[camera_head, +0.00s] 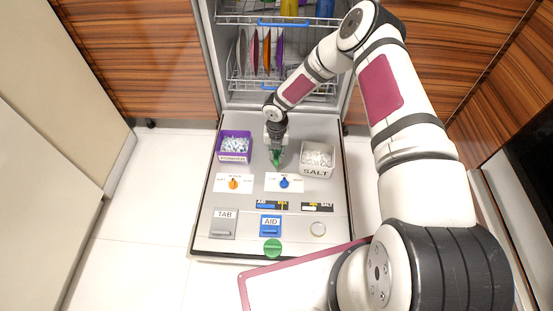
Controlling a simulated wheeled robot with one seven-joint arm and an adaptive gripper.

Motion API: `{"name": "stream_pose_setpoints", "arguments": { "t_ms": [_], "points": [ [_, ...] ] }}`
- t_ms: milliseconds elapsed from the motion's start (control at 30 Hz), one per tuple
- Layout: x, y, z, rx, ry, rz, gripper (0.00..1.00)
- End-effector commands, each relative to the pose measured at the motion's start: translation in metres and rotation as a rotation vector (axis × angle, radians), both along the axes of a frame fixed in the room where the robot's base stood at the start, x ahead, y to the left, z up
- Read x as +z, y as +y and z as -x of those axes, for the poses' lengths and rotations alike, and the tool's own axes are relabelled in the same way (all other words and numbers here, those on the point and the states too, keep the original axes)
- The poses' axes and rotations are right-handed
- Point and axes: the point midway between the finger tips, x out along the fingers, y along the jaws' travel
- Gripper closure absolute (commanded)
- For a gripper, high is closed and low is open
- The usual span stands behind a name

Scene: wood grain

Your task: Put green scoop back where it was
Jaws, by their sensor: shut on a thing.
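The green scoop (276,160) shows as a small green shape under my gripper (277,148), over the open dishwasher door between the purple box and the salt box. My gripper points down and is shut on the scoop. The fingers are small and partly dark here, and most of the scoop is hidden. I cannot tell whether the scoop touches the door.
The purple box (234,158) of tablets stands left on the door (255,196), the white salt box (317,174) right. Orange (233,184) and blue (284,183) knobs, TAB (223,230) and AID (270,232) lids and a green disc (272,248) are nearer. Racks with plates (267,52) are behind.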

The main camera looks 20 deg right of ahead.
Motion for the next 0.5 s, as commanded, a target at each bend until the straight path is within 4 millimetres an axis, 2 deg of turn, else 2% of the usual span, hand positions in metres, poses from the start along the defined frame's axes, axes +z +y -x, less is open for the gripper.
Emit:
{"name": "stream_pose_setpoints", "arguments": {
  "t_ms": [167, 333, 500],
  "points": [
    [-0.003, -0.003, -0.011, -0.001, 0.001, -0.001, 1.0],
    [-0.032, -0.002, -0.009, -0.001, 0.002, -0.001, 1.0],
    [-0.036, -0.002, -0.009, 0.0, 0.0, 0.0, 1.0]
  ]
}}
